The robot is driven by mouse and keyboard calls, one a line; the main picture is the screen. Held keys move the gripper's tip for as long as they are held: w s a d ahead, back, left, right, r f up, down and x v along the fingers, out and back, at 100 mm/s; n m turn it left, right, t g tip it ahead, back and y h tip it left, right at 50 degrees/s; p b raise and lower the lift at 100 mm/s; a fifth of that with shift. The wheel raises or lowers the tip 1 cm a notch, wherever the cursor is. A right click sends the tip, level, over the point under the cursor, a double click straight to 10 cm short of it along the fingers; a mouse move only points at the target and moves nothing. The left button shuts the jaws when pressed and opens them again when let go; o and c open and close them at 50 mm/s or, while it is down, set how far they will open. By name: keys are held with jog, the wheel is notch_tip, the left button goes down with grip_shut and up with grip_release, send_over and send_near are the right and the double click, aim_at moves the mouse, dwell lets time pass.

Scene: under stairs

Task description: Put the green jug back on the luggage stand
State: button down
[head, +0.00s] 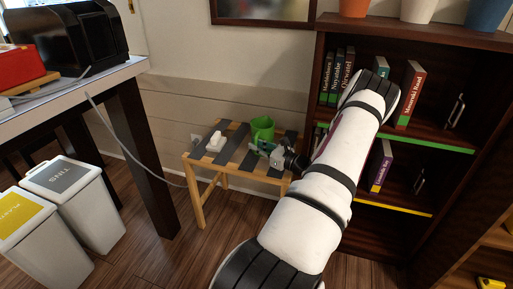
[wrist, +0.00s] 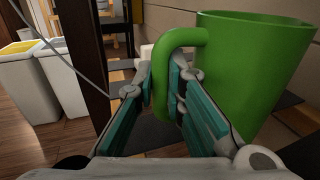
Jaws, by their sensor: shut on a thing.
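The green jug (head: 263,129) is at the luggage stand (head: 242,157), a low wooden stand with dark straps, over its right half. The jug appears upright; whether its base touches the straps is hidden. In the wrist view the green jug (wrist: 245,75) fills the right side, with its handle toward my gripper. My gripper (wrist: 178,92) is shut on the jug's handle, its teal-padded fingers on either side of it. In the head view my gripper (head: 272,149) reaches the jug from the right front, partly covering its lower part.
A dark bookcase (head: 318,75) stands close on the right. A table and two bins (head: 75,195) stand on the left. The wall is behind the stand.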

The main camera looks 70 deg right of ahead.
jog(key=c, duration=1.7)
grip_release()
jog(key=shift+o, duration=0.2)
